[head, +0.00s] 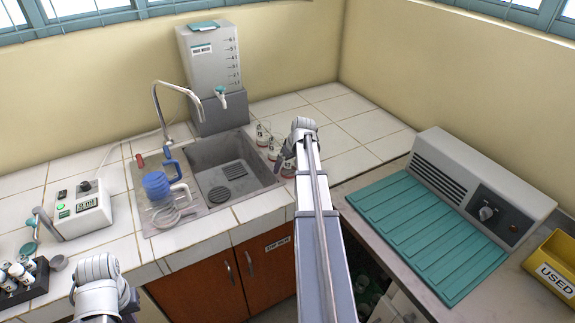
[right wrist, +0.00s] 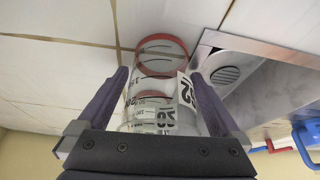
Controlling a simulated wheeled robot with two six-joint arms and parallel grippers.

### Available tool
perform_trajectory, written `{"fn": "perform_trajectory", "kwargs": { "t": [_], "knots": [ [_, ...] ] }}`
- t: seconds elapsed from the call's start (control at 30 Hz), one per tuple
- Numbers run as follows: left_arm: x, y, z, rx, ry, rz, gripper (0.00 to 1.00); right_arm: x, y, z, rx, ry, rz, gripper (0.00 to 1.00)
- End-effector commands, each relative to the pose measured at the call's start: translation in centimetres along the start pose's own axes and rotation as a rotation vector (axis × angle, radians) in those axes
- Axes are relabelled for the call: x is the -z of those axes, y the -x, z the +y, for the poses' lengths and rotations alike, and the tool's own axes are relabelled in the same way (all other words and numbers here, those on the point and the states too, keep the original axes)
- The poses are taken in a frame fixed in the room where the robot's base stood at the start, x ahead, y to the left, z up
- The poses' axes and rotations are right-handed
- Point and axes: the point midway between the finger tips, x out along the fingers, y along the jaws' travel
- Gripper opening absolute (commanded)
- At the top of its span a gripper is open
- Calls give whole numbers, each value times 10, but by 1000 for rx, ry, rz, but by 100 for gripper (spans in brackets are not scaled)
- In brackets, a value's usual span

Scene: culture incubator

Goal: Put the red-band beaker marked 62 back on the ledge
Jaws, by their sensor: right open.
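Several small glass beakers with red bands (head: 262,136) stand on the white tiled counter at the right rim of the sink. My right gripper (head: 287,158) is down among them, partly hidden by its own arm. In the right wrist view my right gripper (right wrist: 153,75) is open, with clear glassware between its fingers. A red-banded beaker (right wrist: 162,48) shows there, with a white label (right wrist: 187,92) in front; its number is cut off and turned, so I cannot confirm 62. My left gripper, at the lower left of the head view, is mostly hidden by its wrist.
The sink (head: 232,170) lies left of the beakers, with a tall tap (head: 160,105) and a grey water tank (head: 211,70) behind. The tiled counter (head: 345,105) behind and right is clear. A teal mat (head: 425,235) lies right.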

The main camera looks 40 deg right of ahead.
Motion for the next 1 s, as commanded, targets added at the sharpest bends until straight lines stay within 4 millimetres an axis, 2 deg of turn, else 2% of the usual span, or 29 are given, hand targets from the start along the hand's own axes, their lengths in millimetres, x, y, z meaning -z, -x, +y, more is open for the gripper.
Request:
{"fn": "perform_trajectory", "kwargs": {
  "t": [0.2, 0.37, 1.0],
  "knots": [
    [0, 5, 0, 0, 0, 0, 0, 2, 4, 0, 0, 0, 0, 100],
    [-1, 17, -2, 0, 0, 0, 0, 2, 18, 0, 0, 0, 0, 100],
    [-6, 107, -10, 0, 0, 0, 0, 3, 115, 0, 0, -1, 0, 100]
  ]
}}
